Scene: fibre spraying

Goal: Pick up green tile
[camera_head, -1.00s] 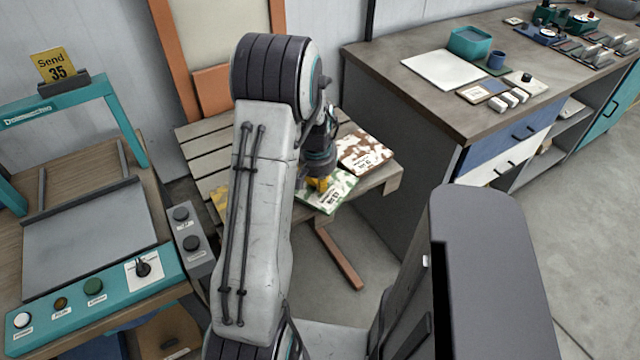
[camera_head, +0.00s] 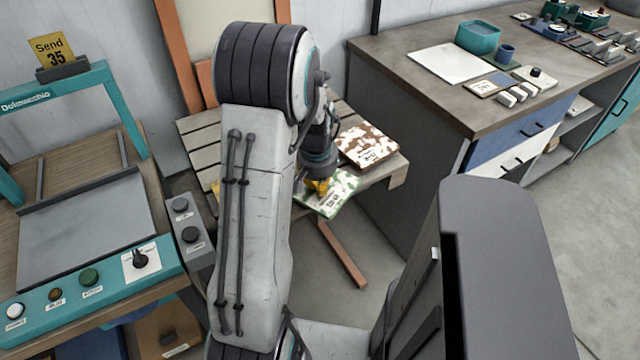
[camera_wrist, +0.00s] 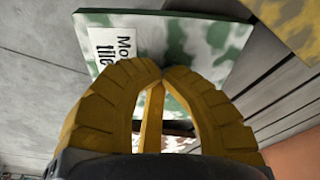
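The green tile (camera_head: 328,202), a white slab with green camouflage blotches and a label, lies on the slatted wooden table, near its front edge. My gripper (camera_head: 318,186) is down over its left part, partly hiding it. In the wrist view the green tile (camera_wrist: 190,45) fills the upper middle, its label partly covered by a finger. The yellow fingers of my gripper (camera_wrist: 160,72) arch together and their tips meet in front of the tile's face. I see nothing held between them; whether the tips touch the tile I cannot tell.
A brown camouflage tile (camera_head: 368,145) lies just behind the green one on the slatted table (camera_head: 200,155). A yellow-patterned tile (camera_wrist: 285,25) shows at the wrist view's upper right. A workbench (camera_head: 425,95) stands right, a teal-framed machine (camera_head: 100,290) left.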

